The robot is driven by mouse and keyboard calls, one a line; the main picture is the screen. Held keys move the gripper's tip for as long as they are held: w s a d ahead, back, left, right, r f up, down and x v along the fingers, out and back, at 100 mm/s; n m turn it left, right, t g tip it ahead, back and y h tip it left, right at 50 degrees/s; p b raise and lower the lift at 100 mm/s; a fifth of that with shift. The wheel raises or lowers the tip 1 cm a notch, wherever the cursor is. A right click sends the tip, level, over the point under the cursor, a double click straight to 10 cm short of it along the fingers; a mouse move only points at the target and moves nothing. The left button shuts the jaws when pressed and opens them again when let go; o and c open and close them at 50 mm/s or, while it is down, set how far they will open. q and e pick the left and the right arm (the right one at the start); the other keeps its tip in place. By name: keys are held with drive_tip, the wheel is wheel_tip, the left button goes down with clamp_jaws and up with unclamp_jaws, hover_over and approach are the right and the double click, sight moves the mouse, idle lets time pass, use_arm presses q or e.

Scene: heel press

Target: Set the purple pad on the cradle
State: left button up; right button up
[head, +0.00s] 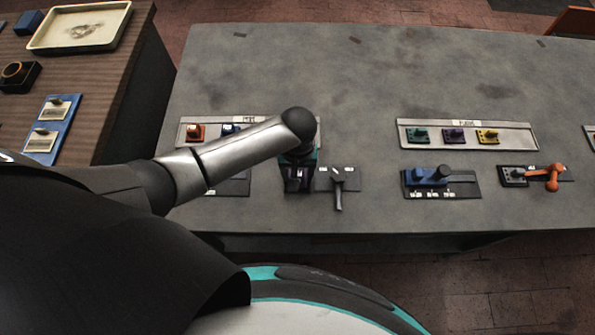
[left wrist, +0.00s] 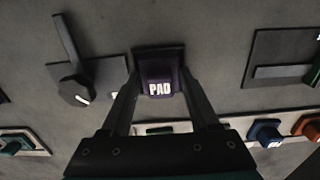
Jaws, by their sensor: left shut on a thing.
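The purple pad (left wrist: 160,82), marked PAD in white, is between the two fingers of my left gripper (left wrist: 160,95) in the left wrist view. The fingers are shut on its sides. A dark square block (left wrist: 158,53), which looks like the cradle, lies right behind the pad; I cannot tell whether the pad touches it. In the head view my left gripper (head: 298,170) is over the front of the grey table, and the purple pad (head: 297,184) shows small and dark below my wrist. My arm hides much of this spot. My right gripper is not in view.
A lever on a plate (head: 338,185) stands close right of the gripper. A tray (head: 185,141) with orange and blue pieces lies behind, partly hidden by my arm. Another tray (head: 520,139) holds teal, purple and yellow pieces. A blue fixture (head: 425,178) and an orange-handled one (head: 553,178) stand right.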

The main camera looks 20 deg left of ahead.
use_arm(q)
drive_tip(key=o, duration=1.4)
drive_tip(key=shift+o, duration=0.2)
drive_tip(key=shift+s+d, duration=0.1)
drive_tip(key=shift+d, duration=0.1)
drive_tip(key=shift+r, duration=0.25)
wheel_tip(320, 180, up, 15)
drive_tip(key=p, duration=0.4)
drive_tip(key=shift+a, duration=0.35)
drive_tip(key=shift+f, duration=0.15)
